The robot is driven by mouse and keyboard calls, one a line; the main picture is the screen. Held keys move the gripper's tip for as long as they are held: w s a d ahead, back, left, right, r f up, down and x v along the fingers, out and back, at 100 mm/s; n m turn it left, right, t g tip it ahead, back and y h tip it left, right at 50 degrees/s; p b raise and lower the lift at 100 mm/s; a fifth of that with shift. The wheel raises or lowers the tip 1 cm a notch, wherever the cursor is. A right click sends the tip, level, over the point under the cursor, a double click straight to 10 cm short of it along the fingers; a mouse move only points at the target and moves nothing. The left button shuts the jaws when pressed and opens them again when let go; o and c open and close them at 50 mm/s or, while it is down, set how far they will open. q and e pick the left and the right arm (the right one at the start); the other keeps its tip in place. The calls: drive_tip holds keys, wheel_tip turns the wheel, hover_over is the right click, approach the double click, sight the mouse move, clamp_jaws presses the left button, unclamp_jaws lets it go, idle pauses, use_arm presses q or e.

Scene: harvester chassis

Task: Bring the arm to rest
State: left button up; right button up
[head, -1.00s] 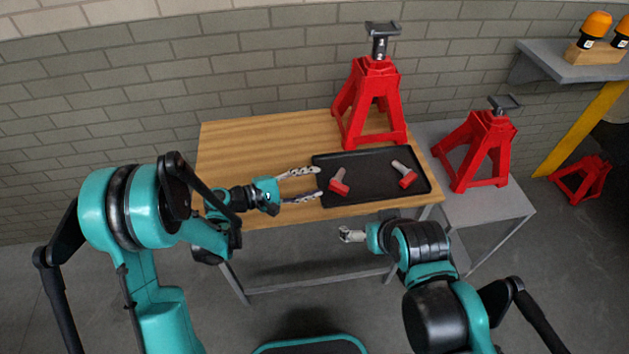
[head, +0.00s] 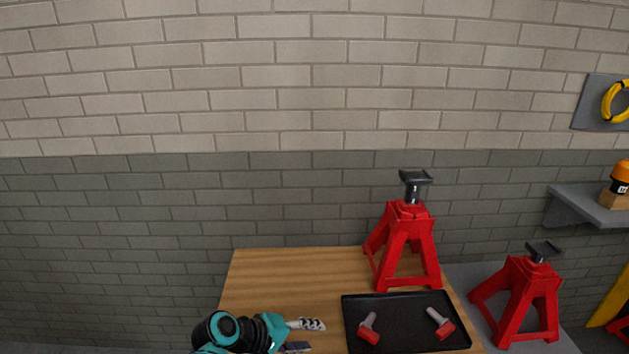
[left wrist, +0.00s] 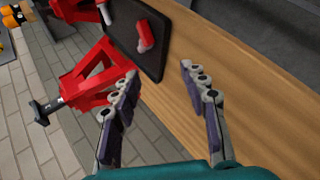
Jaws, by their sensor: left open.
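My left gripper (head: 308,336) is at the lower edge of the head view, over the wooden table and left of the black tray. Its fingers are spread apart with nothing between them. In the left wrist view the two fingers of my left gripper (left wrist: 160,88) stand wide open above the wooden table top. My right arm and gripper are out of view.
The black tray (head: 398,303) holds two red-headed bolts, one left (head: 368,328) and one right (head: 439,323). A red jack stand (head: 404,243) is behind it on the wooden table (head: 270,280). Another red stand (head: 527,295) is at right. The table's left part is clear.

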use_arm(q)
drive_tip(key=s+a+r+m+t+y, duration=0.1)
drive_tip(key=s+a+m+y, duration=0.5)
drive_tip(key=s+a, duration=0.7)
drive_tip(key=a+y, duration=0.2)
drive_tip(key=a, duration=0.1)
drive_tip(key=shift+s+a+r, duration=0.2)
drive_tip(key=shift+s+r, duration=0.1)
drive_tip(key=shift+r, duration=0.1)
